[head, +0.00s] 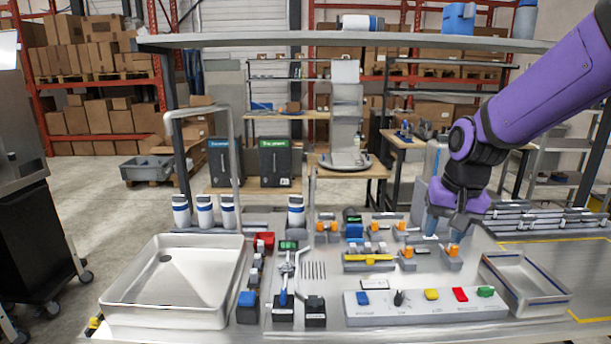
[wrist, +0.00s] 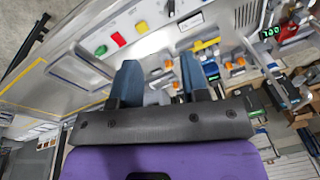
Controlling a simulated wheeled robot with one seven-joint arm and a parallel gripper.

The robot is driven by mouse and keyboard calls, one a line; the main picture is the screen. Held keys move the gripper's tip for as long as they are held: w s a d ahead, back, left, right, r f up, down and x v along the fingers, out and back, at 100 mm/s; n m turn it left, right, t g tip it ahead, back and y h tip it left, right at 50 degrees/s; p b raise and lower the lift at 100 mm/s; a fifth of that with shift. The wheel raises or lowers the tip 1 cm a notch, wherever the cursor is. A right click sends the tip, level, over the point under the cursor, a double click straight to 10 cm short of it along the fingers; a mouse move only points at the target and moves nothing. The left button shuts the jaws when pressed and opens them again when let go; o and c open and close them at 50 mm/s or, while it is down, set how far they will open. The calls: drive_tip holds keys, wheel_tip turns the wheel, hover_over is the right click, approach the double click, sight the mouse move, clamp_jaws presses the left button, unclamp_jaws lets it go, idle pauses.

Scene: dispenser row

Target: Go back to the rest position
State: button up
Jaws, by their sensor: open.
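My gripper (head: 440,230) is at the end of my purple arm, on the right side of the bench in the head view, with its fingers pointing down. It hangs over the right end of the row of small orange-topped fixtures (head: 452,255); I cannot tell the exact height. In the wrist view my gripper (wrist: 160,78) shows two blue-grey fingers spread apart, with nothing held between them.
A white button panel (head: 420,311) lies at the front of the bench. A metal tray (head: 527,283) is at right, a white sink (head: 175,270) at left. White bottles (head: 204,210) stand behind the sink. A shelf (head: 250,40) spans above.

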drive_tip(key=s+d+r+n+t, duration=0.1)
drive_tip(key=s+r, duration=0.2)
drive_tip(key=s, duration=0.4)
drive_tip(key=s+d+r+n+t, duration=0.1)
drive_tip(key=s+r, duration=0.2)
drive_tip(key=s, duration=0.4)
drive_tip(key=s+d+r+n+t+h, duration=0.1)
drive_tip(key=s+d+r, duration=0.1)
drive_tip(key=s+r, duration=0.2)
drive_tip(key=s, duration=0.2)
drive_tip(key=shift+s, duration=0.4)
idle(3.3)
